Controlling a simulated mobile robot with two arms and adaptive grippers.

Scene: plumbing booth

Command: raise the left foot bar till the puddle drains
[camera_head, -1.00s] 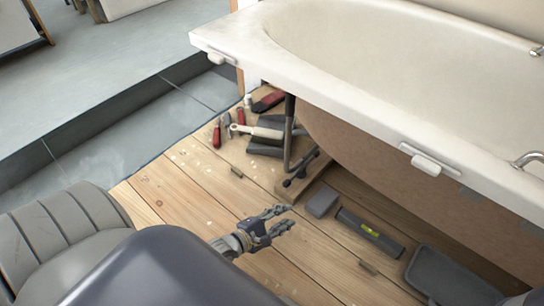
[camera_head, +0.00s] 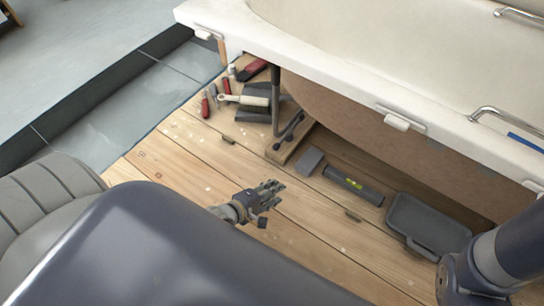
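The white bathtub (camera_head: 330,75) fills the upper right, its rim running diagonally. Below its left end a dark upright leg (camera_head: 275,100) comes down, with a short dark bar (camera_head: 289,130) at its foot, over a wooden block (camera_head: 300,143). I cannot make out a puddle in the visible part of the tub. My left gripper (camera_head: 274,194) is low over the floorboards, in front of the bar and apart from it. Its fingers look spread and empty. My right arm shows at the lower right, but its gripper is out of view.
Red-handled tools (camera_head: 206,104) and a pale-handled tool (camera_head: 242,100) lie left of the leg. A grey block (camera_head: 310,160), a spirit level (camera_head: 353,185) and a dark tray (camera_head: 428,225) lie along the tub's front. Floorboards (camera_head: 180,150) left of my gripper are mostly clear.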

